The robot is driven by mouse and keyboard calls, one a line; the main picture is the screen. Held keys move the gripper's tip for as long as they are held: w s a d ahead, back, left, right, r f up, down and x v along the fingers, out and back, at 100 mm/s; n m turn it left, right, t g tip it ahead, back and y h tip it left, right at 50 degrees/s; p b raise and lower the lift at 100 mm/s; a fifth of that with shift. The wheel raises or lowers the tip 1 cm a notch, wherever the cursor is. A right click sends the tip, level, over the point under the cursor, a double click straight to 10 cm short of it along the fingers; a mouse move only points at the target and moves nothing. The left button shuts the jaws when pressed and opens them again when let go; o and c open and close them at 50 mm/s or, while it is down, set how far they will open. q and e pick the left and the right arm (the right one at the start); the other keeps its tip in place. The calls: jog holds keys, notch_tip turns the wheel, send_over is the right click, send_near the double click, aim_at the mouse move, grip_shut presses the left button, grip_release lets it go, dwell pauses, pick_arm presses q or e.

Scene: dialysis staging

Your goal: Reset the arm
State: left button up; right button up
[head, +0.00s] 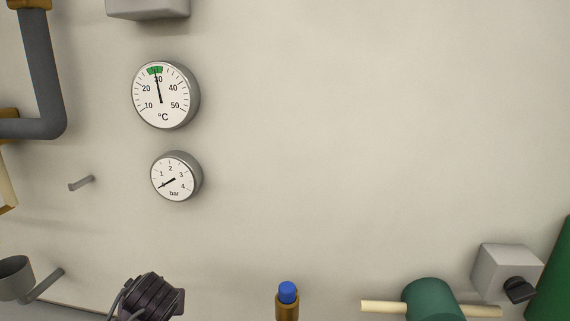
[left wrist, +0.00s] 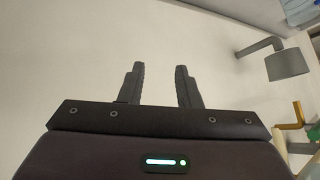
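My left gripper (left wrist: 160,72) shows in the left wrist view. Its two dark fingers stand apart with nothing between them, and pale wall is behind the gap. A dark ridged part shows at the bottom edge of the head view, left of centre; it is cut off, and I cannot tell whether it is part of my left arm. My right gripper is in neither view.
Wall things in the head view include a temperature dial (head: 161,95), a pressure dial (head: 174,177), a grey pipe (head: 38,70), a grey cup holder (head: 14,279), a blue-capped brass fitting (head: 288,293), a green cylinder (head: 432,300) and a grey box (head: 505,269). The centre wall is bare.

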pick_arm(q)
jog(key=s+d+f+m+g+h, duration=0.1)
jog(key=s+d+f+m+h, duration=0.15)
jog(key=s+f, duration=0.4)
jog(key=s+d+f+m+g+h, duration=0.1)
jog(key=s+d+f+g, duration=0.15)
jog(key=s, duration=0.65)
jog(key=s+d+f+m+g+h, duration=0.1)
jog(key=s+d+f+h, duration=0.1)
jog(key=s+d+f, duration=0.45)
jog(key=s+a+f+b, duration=0.2)
jog(key=f+b, duration=0.2)
jog(key=f, duration=1.5)
jog(key=s+a+f+b, duration=0.15)
jog(key=f+b, duration=0.25)
jog(key=f, duration=1.4)
jog(key=s+a+f+g+b, duration=0.2)
jog(key=s+f+b, duration=0.3)
jog(key=s+f, duration=1.4)
notch_tip(320, 180, down, 3)
jog(key=shift+a+f+m, duration=0.15)
jog(key=shift+a+m, duration=0.2)
jog(key=shift+a, duration=0.1)
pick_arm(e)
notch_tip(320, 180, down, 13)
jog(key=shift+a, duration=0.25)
